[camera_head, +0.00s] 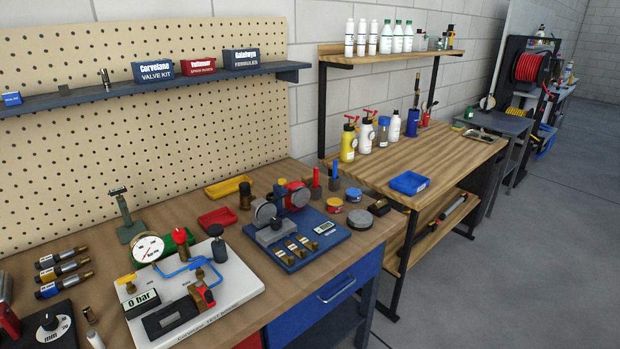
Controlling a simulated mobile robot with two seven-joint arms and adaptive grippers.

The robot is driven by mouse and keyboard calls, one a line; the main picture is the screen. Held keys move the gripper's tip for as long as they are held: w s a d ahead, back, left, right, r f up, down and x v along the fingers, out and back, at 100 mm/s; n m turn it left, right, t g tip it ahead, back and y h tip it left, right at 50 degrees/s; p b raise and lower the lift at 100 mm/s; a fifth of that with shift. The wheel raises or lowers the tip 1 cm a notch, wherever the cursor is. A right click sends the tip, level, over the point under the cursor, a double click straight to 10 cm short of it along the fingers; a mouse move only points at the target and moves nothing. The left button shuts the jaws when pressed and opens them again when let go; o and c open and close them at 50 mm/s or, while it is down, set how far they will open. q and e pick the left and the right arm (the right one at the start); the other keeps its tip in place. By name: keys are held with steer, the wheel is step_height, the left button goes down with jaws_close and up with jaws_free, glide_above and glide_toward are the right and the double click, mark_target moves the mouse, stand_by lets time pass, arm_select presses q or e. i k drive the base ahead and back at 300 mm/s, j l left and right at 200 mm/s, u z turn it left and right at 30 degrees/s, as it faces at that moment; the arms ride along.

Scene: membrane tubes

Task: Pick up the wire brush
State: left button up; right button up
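I cannot clearly make out a wire brush in this view. A thin dark upright object (416,93) stands in a blue cup (412,123) at the back of the wooden bench; it is too small to tell whether it is a brush. A long grey and red tool (452,208) lies on that bench's lower shelf, and its kind is also unclear. Neither my left nor my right gripper is in view.
The near workbench (196,205) holds a white test board (232,283), a blue fixture plate (330,240) and several small parts. The wooden bench (450,155) holds bottles and a blue tray (409,183); its middle is clear. Open grey floor (530,270) lies at right.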

mark_target(307, 180)
steer(key=i+l+u, duration=0.1)
steer(key=l, duration=0.25)
steer(key=i+l+u, duration=0.1)
steer(key=l, duration=0.3)
steer(key=i+l+u, duration=0.1)
steer(key=i+l, duration=0.15)
steer(key=l, duration=0.15)
steer(key=i+l+u, duration=0.1)
steer(key=l, duration=0.3)
steer(key=i+l+u, duration=0.1)
steer(key=l, duration=0.3)
